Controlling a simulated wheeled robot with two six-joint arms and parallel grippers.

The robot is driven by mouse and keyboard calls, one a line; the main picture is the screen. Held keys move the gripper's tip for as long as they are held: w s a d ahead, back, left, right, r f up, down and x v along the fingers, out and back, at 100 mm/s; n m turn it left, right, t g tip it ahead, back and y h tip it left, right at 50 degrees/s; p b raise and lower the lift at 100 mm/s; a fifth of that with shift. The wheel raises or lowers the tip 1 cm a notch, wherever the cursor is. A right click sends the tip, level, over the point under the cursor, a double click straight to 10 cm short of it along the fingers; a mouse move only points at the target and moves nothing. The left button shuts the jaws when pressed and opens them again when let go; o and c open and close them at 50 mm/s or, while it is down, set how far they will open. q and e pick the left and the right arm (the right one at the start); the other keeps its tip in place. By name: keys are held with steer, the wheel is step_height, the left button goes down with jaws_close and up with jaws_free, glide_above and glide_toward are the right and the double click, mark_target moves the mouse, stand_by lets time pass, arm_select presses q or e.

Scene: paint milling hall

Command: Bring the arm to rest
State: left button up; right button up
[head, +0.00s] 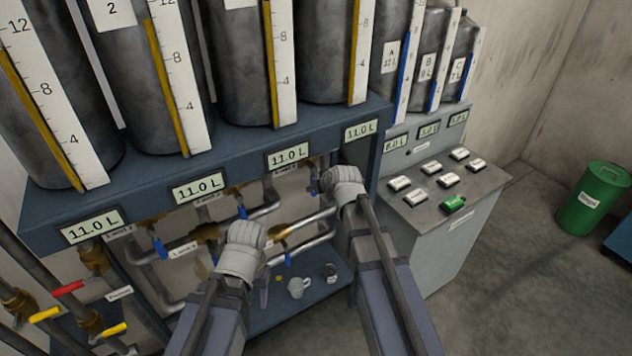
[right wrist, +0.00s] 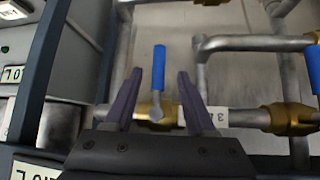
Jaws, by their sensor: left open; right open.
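My left gripper (head: 245,245) is in front of the pipework under the tank shelf; its wrist covers most of it and its fingers are not clear in the head view. My right gripper (right wrist: 160,72) is open in the right wrist view, with its two purple fingers on either side of a blue valve handle (right wrist: 158,68). The handle stands upright on a brass valve (right wrist: 152,112). I see a gap between the handle and each finger. In the head view, my right wrist hides most of the right gripper. Both arms reach forward from below.
Large tanks stand on a blue shelf (head: 150,197) with several 11.0 L displays (head: 290,156). A button console (head: 440,195) with one green button (head: 453,203) stands right. A mug (head: 298,287) sits on the lower shelf. A green drum (head: 593,200) stands far right, with clear floor before it.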

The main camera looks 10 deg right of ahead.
steer(key=shift+s+r, duration=0.2)
steer(key=shift+s, duration=0.05)
steer(key=s+a+f+g+h+b, duration=0.1)
steer(key=s+a+f+g+b, duration=0.1)
steer(key=s, duration=0.7)
steer(key=s+a+f+n+g+h+b, duration=0.1)
steer(key=s+a+f+g+b, duration=0.1)
steer(key=s+a+f+g, duration=0.2)
steer(key=s+a+f+n+g+h+b, duration=0.1)
steer(key=s+a+f+g+b, duration=0.2)
steer(key=s+f, duration=0.4)
steer(key=s+a, duration=0.1)
steer(key=s, duration=0.7)
steer(key=shift+a+f, duration=0.15)
steer(key=shift+a, duration=0.05)
